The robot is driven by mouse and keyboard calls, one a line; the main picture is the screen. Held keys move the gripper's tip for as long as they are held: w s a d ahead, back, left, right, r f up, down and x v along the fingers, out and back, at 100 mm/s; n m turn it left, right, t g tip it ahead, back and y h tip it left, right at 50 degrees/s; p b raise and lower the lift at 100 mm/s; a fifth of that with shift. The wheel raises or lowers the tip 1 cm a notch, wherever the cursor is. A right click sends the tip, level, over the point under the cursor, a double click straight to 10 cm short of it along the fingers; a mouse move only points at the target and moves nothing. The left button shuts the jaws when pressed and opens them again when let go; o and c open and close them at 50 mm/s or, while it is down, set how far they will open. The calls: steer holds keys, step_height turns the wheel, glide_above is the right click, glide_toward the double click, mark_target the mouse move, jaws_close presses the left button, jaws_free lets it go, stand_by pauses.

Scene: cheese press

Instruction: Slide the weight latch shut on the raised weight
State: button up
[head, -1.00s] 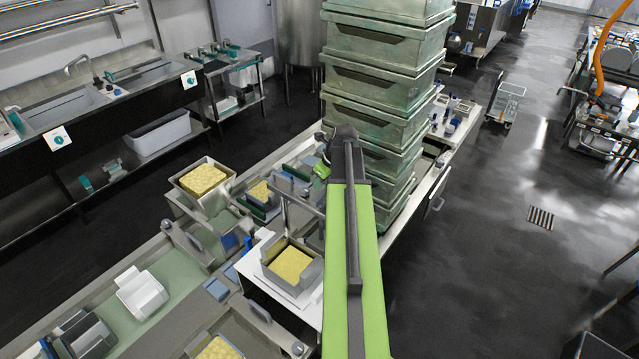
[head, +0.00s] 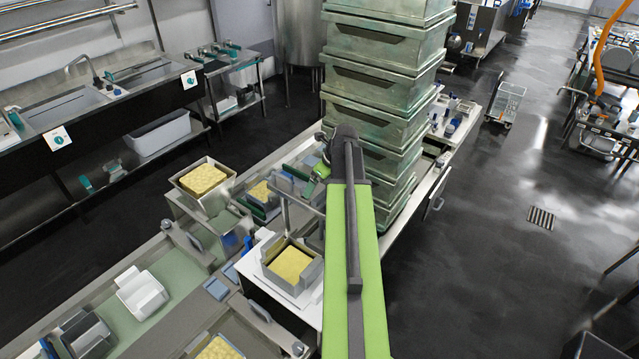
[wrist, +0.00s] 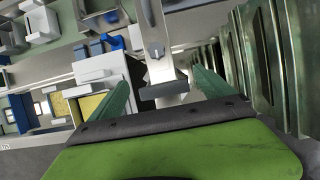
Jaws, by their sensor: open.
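In the wrist view my gripper (wrist: 163,76) is open, with one green finger on each side. A grey steel bar (wrist: 157,45) with a bolt head and a dark grey block (wrist: 164,90) at its near end shows between the fingers. I cannot tell for sure that this is the weight latch, nor whether a finger touches it. In the head view my arm covers most of the gripper and any raised weight behind it. A steel press frame (head: 303,201) stands left of my arm, beside a square mould (head: 311,271) holding yellow cheese (head: 290,263).
Another cheese mould (head: 203,180) stands left on the bench.

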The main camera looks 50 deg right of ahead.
steer(key=shift+o, duration=0.4)
steer(key=shift+r, duration=0.15)
steer(key=shift+s+r+p, duration=0.1)
steer(key=shift+r+p, duration=0.2)
steer(key=shift+p, duration=0.15)
steer(key=p+v, duration=1.5)
steer(key=v, duration=0.1)
steer(key=shift+s+r, duration=0.25)
